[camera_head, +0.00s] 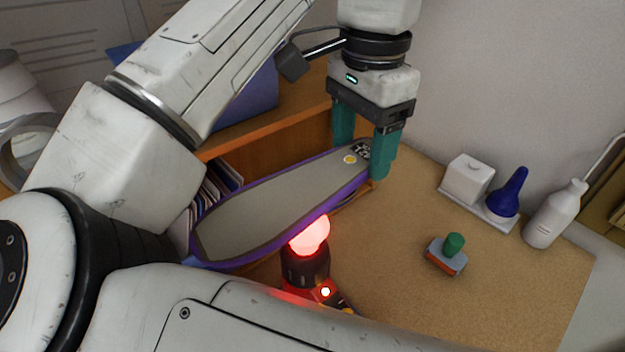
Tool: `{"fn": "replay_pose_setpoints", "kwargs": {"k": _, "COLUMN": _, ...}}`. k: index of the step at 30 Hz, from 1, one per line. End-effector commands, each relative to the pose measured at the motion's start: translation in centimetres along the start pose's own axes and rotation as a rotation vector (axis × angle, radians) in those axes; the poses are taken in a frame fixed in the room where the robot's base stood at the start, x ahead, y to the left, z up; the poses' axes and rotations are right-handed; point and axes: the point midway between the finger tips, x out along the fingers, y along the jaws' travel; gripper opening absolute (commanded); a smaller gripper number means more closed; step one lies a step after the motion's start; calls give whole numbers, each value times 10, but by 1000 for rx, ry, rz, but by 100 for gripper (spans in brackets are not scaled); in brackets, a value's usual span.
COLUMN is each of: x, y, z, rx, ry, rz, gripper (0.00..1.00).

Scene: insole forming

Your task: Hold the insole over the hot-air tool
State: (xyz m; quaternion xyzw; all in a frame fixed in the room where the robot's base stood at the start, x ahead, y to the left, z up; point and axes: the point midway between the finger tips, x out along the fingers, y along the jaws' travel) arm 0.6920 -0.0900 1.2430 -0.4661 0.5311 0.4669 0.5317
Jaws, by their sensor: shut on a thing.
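The insole (280,203) is a long grey sole with a purple rim, a yellow dot and a dark printed patch at its right end. My gripper (364,158) has teal fingers and is shut on that right end. The insole is held up off the bench, with its wide end toward the lower left. The hot-air tool (306,267) stands upright with a glowing red top, at the lower edge of the insole's middle. Part of the tool's top may be behind the insole. I cannot tell the gap between them. My arm hides part of the tool's base.
The cork-coloured bench top (400,245) is open to the right. A small block with a green knob (453,245) lies there. A white tray with a white box (466,178) and a blue bottle (509,193), and a white bottle (556,214), stand by the wall. A wooden shelf (270,140) stands behind.

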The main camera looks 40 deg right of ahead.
Motion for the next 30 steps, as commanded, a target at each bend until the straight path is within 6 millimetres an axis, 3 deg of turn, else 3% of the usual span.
{"fn": "replay_pose_setpoints", "kwargs": {"k": 9, "x": -3, "y": 1, "z": 0, "rx": 0, "ry": 0, "rz": 0, "gripper": 36}}
{"fn": "replay_pose_setpoints", "kwargs": {"k": 24, "x": -73, "y": 36, "z": -5, "rx": 3, "ry": 0, "rz": 0, "gripper": 36}}
{"fn": "replay_pose_setpoints", "kwargs": {"k": 30, "x": -91, "y": 49, "z": -6, "rx": 1, "ry": 0, "rz": 0, "gripper": 36}}
